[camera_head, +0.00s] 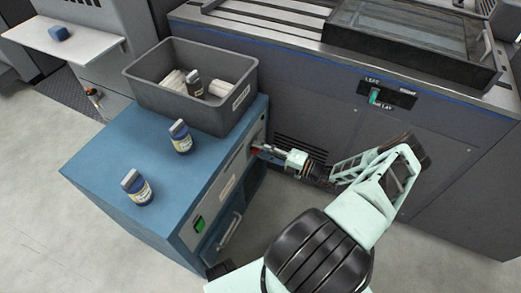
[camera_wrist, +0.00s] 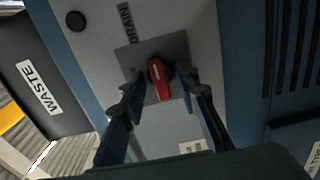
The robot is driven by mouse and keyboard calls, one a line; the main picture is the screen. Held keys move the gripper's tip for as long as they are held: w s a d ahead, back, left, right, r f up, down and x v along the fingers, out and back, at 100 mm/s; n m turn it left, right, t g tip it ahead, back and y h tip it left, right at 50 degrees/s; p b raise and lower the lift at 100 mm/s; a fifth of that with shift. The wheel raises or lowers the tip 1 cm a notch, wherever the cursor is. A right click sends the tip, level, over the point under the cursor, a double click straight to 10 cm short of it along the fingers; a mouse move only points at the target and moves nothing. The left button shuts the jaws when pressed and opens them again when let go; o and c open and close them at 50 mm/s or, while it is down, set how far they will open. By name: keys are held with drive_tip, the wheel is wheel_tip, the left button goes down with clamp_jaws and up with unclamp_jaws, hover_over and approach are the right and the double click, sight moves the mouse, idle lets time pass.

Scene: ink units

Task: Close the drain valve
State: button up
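The drain valve handle (camera_wrist: 158,78) is a short red lever with a white mark. It sits on a grey square plate beside the label DRAIN (camera_wrist: 127,22), on the front of the blue cabinet (camera_head: 110,165). In the wrist view it points nearly along the picture's vertical. My gripper (camera_wrist: 161,84) has its two dark fingers apart, one on each side of the lever. A small gap shows at the left finger; contact at the right finger is unclear. In the head view my gripper (camera_head: 264,150) is at the cabinet's front, largely covering the valve.
A grey bin (camera_head: 160,92) labelled WASTE, holding white rolls and a bottle, stands on the cabinet. A green switch (camera_head: 199,224) and handle (camera_head: 229,232) are lower on the front. A large grey machine (camera_head: 310,100) stands behind.

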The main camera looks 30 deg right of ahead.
clamp_jaws()
drive_tip(key=shift+n, duration=0.3)
drive_tip(key=n+b, duration=0.3)
drive_tip(key=n, duration=1.4)
drive_tip(key=shift+a, duration=0.1)
drive_tip(key=shift+w+r+n, duration=0.1)
drive_tip(key=shift+n, duration=0.2)
idle(0.4)
unclamp_jaws()
